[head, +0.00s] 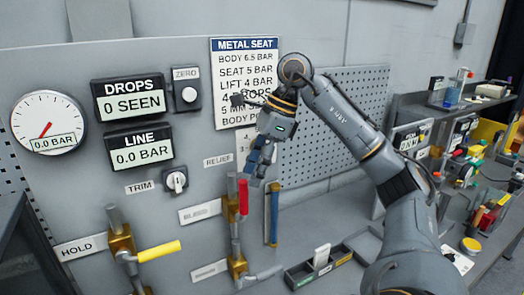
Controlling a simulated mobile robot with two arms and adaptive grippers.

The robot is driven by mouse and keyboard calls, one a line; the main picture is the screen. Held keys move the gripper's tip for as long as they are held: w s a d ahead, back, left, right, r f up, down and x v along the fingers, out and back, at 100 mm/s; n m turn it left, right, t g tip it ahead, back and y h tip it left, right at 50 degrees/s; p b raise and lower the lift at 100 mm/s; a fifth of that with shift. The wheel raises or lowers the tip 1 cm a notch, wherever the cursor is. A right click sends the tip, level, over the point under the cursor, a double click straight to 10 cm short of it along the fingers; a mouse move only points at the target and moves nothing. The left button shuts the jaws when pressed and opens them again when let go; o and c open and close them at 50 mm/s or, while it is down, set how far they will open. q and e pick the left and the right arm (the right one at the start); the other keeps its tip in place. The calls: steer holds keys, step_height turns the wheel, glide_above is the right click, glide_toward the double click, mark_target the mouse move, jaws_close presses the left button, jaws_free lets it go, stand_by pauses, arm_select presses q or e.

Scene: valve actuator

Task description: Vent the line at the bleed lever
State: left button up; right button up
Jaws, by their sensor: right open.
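The bleed lever (244,197) is a red handle standing upright on a brass-and-grey pipe fitting in the middle of the panel. The BLEED label (199,210) is to its left. My right gripper (258,163) is open, with blue fingertips pointing down. In the picture it is just above and slightly right of the red handle's top; whether it touches cannot be told, but no grip on the handle shows. The LINE display (140,153) reads 0.0 BAR and the DROPS display (131,102) reads 0 SEEN. The dial gauge (48,121) reads 0.0 BAR. My left gripper is not in view.
A HOLD valve with a yellow lever (159,252) is at lower left. A grey lever (261,276) is below the bleed lever. A blue tube (274,214) stands close right of it. A small tray (319,267) sits on the bench. A cluttered side bench is at right.

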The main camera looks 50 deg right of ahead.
steer(key=shift+v, duration=2.35)
steer(key=shift+f, duration=0.1)
